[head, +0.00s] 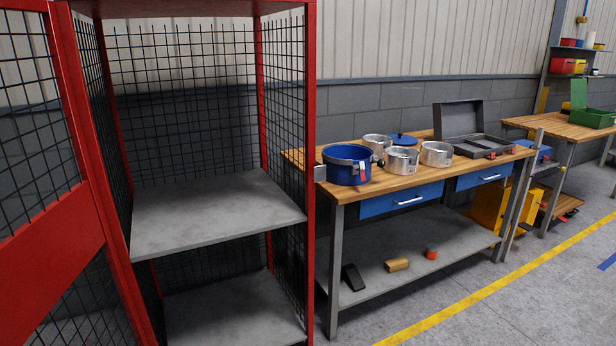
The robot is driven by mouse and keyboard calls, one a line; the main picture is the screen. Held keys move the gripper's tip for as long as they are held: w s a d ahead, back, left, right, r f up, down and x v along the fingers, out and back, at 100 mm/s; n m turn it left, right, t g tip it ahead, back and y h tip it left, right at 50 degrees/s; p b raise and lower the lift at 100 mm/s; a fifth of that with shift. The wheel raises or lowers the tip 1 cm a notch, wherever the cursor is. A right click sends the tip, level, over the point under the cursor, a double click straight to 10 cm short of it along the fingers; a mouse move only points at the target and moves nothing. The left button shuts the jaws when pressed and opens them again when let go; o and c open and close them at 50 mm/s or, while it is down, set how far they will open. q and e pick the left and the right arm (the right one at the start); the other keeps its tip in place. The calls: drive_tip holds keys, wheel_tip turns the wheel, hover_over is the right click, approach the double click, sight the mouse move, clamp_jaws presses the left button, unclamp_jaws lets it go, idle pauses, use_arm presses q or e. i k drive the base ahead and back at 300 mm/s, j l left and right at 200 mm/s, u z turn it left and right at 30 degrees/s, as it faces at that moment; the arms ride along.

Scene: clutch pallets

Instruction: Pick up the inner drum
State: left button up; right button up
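On the wooden workbench (410,184) stand three open silver metal drums: one at the front (401,161), one to its right (436,154) and one behind on the left (376,142). A larger open blue drum (346,168) with a metal band and a small tag stands at the bench's left end. I cannot tell from this view which one is the inner drum. A blue lid-like disc (403,139) with a knob lies behind the silver drums. Neither of my grippers is in view.
A red-framed mesh cage (311,120) with grey shelves (215,215) and a red door stands close on the left. An open grey case (466,141) lies on the bench's right. Below are blue drawers (401,199) and a lower shelf (415,262). Floor at right front is clear.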

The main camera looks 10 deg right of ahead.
sight(433, 154)
drive_tip(key=i+l, duration=0.2)
drive_tip(key=l, duration=0.15)
drive_tip(key=i+l+u, duration=0.15)
drive_tip(key=i+l, duration=0.3)
drive_tip(key=l, duration=0.3)
drive_tip(key=i+l+u, duration=0.1)
drive_tip(key=l, duration=0.25)
drive_tip(key=i+l, duration=0.25)
drive_tip(key=l, duration=0.15)
drive_tip(key=i+l, duration=0.15)
drive_tip(key=l, duration=0.2)
drive_tip(key=i+l+u, duration=0.1)
drive_tip(key=l, duration=0.3)
drive_tip(key=i+l, duration=0.15)
drive_tip(key=l, duration=0.2)
drive_tip(key=i+l, duration=0.15)
drive_tip(key=l, duration=0.25)
drive_tip(key=i+l+u, duration=0.1)
drive_tip(key=l, duration=0.25)
